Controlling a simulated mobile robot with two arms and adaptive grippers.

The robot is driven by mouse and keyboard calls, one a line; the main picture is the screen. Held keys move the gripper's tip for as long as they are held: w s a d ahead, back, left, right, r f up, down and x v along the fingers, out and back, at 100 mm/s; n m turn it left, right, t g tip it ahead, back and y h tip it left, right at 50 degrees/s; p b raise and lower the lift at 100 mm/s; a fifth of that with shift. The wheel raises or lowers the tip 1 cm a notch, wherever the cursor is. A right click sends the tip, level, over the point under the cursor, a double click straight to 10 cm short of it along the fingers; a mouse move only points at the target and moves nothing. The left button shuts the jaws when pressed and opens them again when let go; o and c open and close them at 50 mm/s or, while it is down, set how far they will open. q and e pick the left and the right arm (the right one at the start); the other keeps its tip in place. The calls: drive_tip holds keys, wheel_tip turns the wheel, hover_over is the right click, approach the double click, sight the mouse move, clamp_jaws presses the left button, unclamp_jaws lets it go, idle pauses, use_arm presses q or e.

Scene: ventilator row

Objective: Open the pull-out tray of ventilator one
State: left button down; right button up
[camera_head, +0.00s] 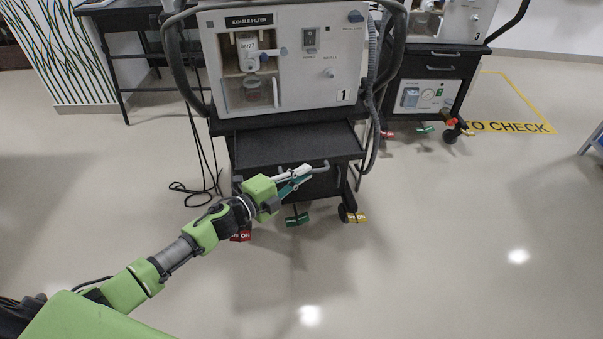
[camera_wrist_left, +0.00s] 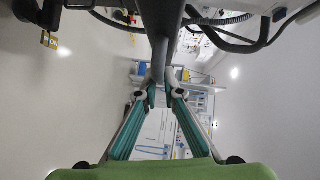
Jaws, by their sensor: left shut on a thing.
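Ventilator one (camera_head: 285,60), a pale unit marked 1, stands on a black cart. Its black pull-out tray (camera_head: 290,142) sticks out from the cart below the unit, with its flat inside showing. A grey bar handle (camera_head: 318,165) runs along the tray's front edge. My left gripper (camera_head: 300,175) is shut on the handle, toward its left part. In the left wrist view the handle (camera_wrist_left: 165,40) is a dark bar reaching down between the teal fingertips of the left gripper (camera_wrist_left: 162,90). The exact contact is partly hidden by the fingers. My right gripper is not in view.
Ventilator three's cart (camera_head: 440,70) stands at the back right. Hoses (camera_head: 376,90) hang at ventilator one's right side, and cables (camera_head: 195,187) lie on the floor to its left. Coloured tags (camera_head: 297,219) sit by the casters. The floor in front is clear.

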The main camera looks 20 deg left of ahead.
use_arm(q)
drive_tip(key=c, duration=2.2)
unclamp_jaws()
drive_tip(key=shift+o, duration=0.2)
drive_tip(key=v, duration=1.2)
